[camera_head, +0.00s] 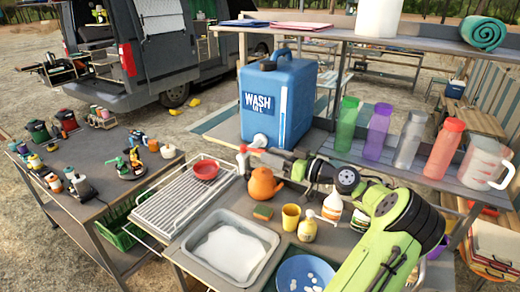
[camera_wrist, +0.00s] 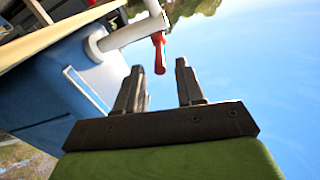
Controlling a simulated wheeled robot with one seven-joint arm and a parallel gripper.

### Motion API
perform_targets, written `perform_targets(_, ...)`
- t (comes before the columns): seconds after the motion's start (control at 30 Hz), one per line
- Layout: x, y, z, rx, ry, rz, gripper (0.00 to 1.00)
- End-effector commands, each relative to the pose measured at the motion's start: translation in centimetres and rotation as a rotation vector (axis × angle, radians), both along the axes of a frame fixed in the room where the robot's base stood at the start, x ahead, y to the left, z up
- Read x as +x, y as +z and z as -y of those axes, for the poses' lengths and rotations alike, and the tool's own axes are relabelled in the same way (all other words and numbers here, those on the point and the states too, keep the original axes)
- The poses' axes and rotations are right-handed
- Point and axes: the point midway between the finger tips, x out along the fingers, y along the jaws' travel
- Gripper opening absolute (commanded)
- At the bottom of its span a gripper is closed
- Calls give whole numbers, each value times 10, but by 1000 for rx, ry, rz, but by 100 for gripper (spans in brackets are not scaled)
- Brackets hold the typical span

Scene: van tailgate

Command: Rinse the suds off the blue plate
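The blue plate (camera_head: 303,275) lies at the bottom edge of the head view, right of the sink, partly cut off, with white suds patches on it. The blue "WASH" water container (camera_head: 278,95) stands behind the sink. Its white tap (camera_head: 260,140) has a red lever (camera_head: 243,158). My gripper (camera_head: 252,151) reaches in from the right beside the tap. In the wrist view my gripper (camera_wrist: 160,72) is open, with a gap between its fingers. The red lever (camera_wrist: 159,50) shows in that gap, below the white tap pipe (camera_wrist: 125,33); contact cannot be told.
The sink basin (camera_head: 191,247) holds white foam. A drying rack (camera_head: 170,212) with a red bowl (camera_head: 205,169) is to its left. Coloured bottles (camera_head: 378,132) line the right shelf.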

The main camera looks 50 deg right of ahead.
Motion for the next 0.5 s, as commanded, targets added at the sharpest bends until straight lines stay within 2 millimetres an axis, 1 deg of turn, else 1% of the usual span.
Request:
perform_targets(0.03, 13, 3, -2, 2, 5, 1, 38)
perform_targets(0.1, 27, 3, -3, 1, 5, 1, 38)
perform_targets(0.2, 40, 2, -3, 1, 2, 0, 38)
perform_targets(0.33, 47, 1, -3, 0, 0, 0, 38)
perform_targets(0.5, 48, 0, -3, 1, 0, 0, 38)
